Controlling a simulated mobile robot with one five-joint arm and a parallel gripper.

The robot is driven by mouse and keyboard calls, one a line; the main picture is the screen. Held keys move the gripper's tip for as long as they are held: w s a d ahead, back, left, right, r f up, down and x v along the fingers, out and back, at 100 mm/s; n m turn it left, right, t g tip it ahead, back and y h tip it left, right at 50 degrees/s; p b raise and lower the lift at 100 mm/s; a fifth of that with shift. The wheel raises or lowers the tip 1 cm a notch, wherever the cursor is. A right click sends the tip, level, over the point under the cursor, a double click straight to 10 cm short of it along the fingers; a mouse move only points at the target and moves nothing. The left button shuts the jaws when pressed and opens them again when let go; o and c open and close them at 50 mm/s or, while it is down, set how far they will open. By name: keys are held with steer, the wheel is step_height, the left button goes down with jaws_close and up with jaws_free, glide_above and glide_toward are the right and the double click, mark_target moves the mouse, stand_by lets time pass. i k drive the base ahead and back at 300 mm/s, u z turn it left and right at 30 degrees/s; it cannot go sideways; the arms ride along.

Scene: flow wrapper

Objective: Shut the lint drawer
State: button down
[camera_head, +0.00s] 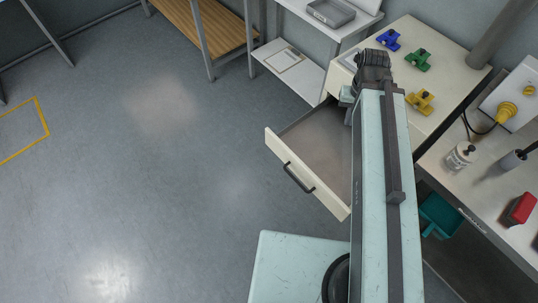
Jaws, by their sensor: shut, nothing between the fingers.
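The lint drawer (318,148) is pulled well out from the cream-topped cabinet (440,62), right of the picture's middle. Its pale front (277,147) has a dark bar handle (298,178) and faces the lower left. The part of the drawer's inside that shows looks empty. My arm crosses over the drawer's right side and hides its right end and part of the cabinet. My gripper (348,114) shows only as a small dark piece below the arm's far end, over the drawer's back part. It is shut and empty. I cannot tell whether it touches the drawer.
Blue (388,39), green (418,60) and yellow (420,101) clamp-like parts lie on the cabinet top. A bench (467,190) at the right holds a white bottle (460,156) and a red block (519,208). A teal bin (440,216) sits below. The floor before the drawer is clear.

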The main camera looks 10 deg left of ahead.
mark_target(317, 147)
steer(key=u, duration=1.9)
steer(key=k, duration=0.95)
steer(key=u, duration=0.8)
steer(key=i, duration=1)
steer(key=u, duration=0.05)
